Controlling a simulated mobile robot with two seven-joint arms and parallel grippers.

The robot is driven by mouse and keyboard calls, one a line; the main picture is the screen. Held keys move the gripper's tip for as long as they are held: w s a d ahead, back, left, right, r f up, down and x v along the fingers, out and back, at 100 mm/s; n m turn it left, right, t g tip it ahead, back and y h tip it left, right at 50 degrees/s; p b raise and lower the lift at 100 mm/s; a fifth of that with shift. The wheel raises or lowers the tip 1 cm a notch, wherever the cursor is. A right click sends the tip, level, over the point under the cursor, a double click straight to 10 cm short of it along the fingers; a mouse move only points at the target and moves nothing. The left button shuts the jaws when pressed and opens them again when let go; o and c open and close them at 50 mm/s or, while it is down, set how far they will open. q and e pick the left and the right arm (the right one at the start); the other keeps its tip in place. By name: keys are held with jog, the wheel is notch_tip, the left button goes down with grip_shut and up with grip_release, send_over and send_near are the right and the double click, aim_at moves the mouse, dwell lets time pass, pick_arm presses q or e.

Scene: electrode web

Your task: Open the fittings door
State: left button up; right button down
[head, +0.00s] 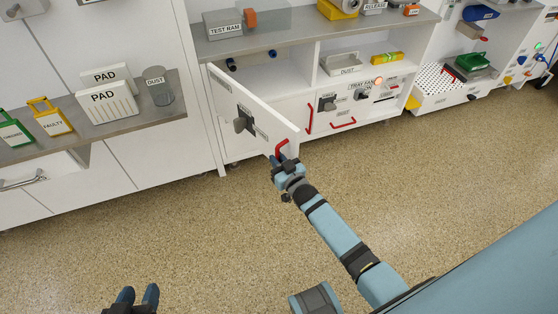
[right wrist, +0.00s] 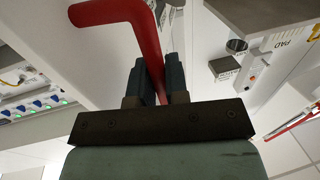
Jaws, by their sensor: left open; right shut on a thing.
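The fittings door (head: 248,111) is a white panel in the head view, swung partly open out from the cabinet. It has a dark knob on its face and a red handle (head: 281,148) near its free edge. My right gripper (head: 283,160) is shut on the red handle. In the right wrist view the red handle (right wrist: 148,45) passes down between the two fingers of my right gripper (right wrist: 160,80). My left gripper (head: 138,297) is open and empty at the bottom of the head view, over the floor and well away from the door.
A shelf on the left (head: 150,116) holds pads, a dust jar and tagged items. The speckled floor (head: 180,230) in front is clear.

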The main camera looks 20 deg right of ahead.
dwell(0.3)
jog(key=c, duration=1.1)
grip_release()
jog(key=shift+c, duration=0.2)
jog(key=s+d+p, duration=0.1)
jog(key=s+p, duration=0.1)
jog(key=s, duration=1.1)
jog(key=shift+s+d+p, duration=0.25)
jog(key=shift+s+p, duration=0.1)
jog(key=shift+p, duration=0.05)
